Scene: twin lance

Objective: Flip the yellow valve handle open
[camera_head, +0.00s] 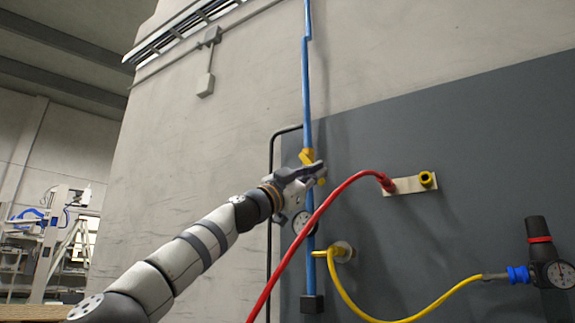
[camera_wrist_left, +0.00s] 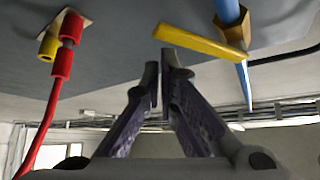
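The yellow valve handle is a flat bar (camera_wrist_left: 200,42) in the left wrist view. It sticks out sideways from a brass-coloured valve body (camera_wrist_left: 232,30) on a blue pipe (camera_wrist_left: 229,10). In the head view the yellow valve (camera_head: 307,156) sits on the vertical blue pipe (camera_head: 305,85), partly hidden by my left gripper (camera_head: 314,172). In the left wrist view my left gripper's fingertips (camera_wrist_left: 160,74) are close together with nothing seen between them. They are beside the handle's free end; I cannot tell whether they touch it. My right gripper is not in view.
A red hose (camera_head: 325,205) arches from a wall plate (camera_head: 407,186) in front of the pipe, close to my left gripper. A pressure gauge (camera_head: 302,222) is below it. A yellow hose (camera_head: 400,318) runs to a black regulator (camera_head: 541,250) at right. A dark panel (camera_head: 470,130) backs the fittings.

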